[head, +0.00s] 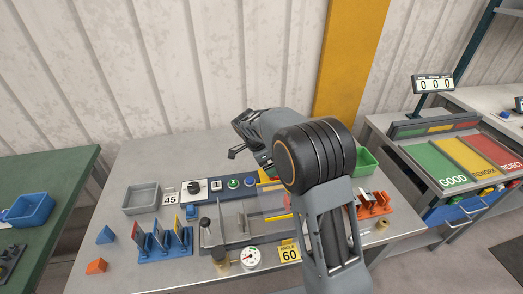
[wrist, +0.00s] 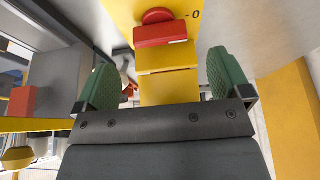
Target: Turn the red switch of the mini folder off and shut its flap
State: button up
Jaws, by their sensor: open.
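The red switch (wrist: 160,34) is on a yellow housing (wrist: 168,88) in the wrist view. Its red bar lies nearly level across the picture, with a small white mark at the right end. A printed "0" stands to the upper right of the bar. My gripper (wrist: 164,82) is open, with its green pads either side of the lower yellow part and the switch beyond them. In the head view, my gripper (head: 238,152) is over the back of the bench. The mini folder (head: 238,224) is partly behind my arm. A clear panel (head: 274,202) shows there; I cannot tell its angle.
A grey tray (head: 141,198), a dial box (head: 193,188) and buttons line the back of the bench. Blue holders (head: 165,243), a gauge (head: 250,257) and an "ANGLE 60" sign (head: 289,251) stand in front. A green bin (head: 366,161) is right of my arm.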

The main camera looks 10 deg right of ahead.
jog(key=v, duration=0.8)
